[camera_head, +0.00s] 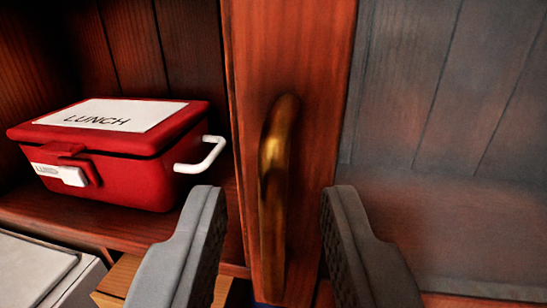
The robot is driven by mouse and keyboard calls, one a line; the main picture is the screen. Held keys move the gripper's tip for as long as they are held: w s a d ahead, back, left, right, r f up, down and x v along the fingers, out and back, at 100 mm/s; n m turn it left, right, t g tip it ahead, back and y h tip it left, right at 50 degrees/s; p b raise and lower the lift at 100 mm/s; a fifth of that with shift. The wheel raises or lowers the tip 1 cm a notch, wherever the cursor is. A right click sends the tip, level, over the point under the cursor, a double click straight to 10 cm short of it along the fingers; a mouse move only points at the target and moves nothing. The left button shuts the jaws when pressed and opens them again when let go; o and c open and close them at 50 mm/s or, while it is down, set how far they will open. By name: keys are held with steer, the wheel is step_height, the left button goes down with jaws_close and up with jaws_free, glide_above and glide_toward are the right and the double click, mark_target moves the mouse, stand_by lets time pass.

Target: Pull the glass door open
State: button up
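The glass door shows as a reddish wood frame (315,70) running up the middle, with a greyish glass pane (440,110) to its right. A curved brass handle (273,190) stands upright on the frame. My gripper (273,205) is open, with one grey finger on each side of the handle. The fingers appear apart from the handle; how deep it lies between them I cannot tell. Whether the door is fully shut is unclear from this close view.
A red lunch box (125,165) with a white handle sits on a wooden shelf (100,232) at the left. Below it are a pale grey flat object (35,275) and a light wooden piece (122,275), partly cut off.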

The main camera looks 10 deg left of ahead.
steer(key=shift+w+a, duration=0.15)
steer(key=shift+w, duration=0.55)
jaws_close()
steer(key=shift+s, duration=0.2)
